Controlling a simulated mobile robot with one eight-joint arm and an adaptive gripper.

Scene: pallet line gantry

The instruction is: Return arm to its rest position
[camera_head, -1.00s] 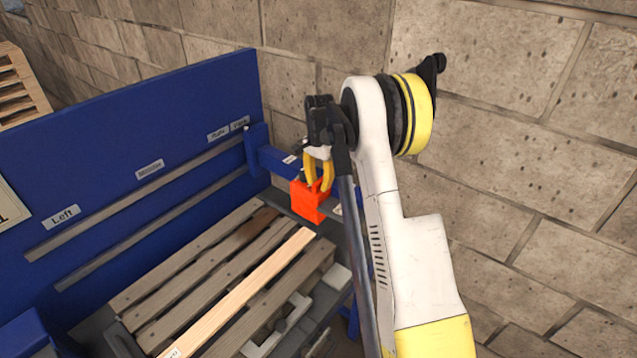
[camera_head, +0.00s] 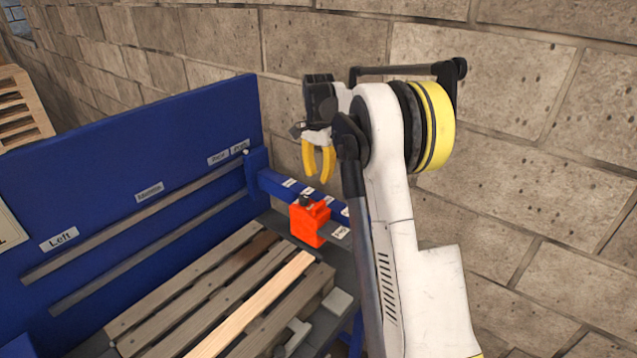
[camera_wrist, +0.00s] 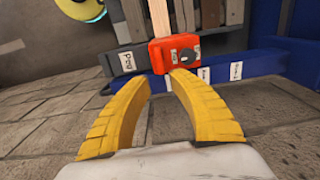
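My gripper (camera_head: 318,162) has two yellow fingers and hangs above an orange-red block (camera_head: 310,222) with a dark knob on top. The block sits at the corner of the blue frame, at the far end of the pallet's light board. In the wrist view my gripper (camera_wrist: 163,92) is open, with a clear gap between its fingertips. The block (camera_wrist: 174,54) shows beyond the tips in that view, apart from them. Nothing is between the fingers.
A wooden pallet (camera_head: 187,297) lies on the station in front of a tall blue panel (camera_head: 120,170) with labels. A labelled blue rail (camera_head: 285,186) runs behind the block. A stone-block wall (camera_head: 540,150) stands close behind my arm.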

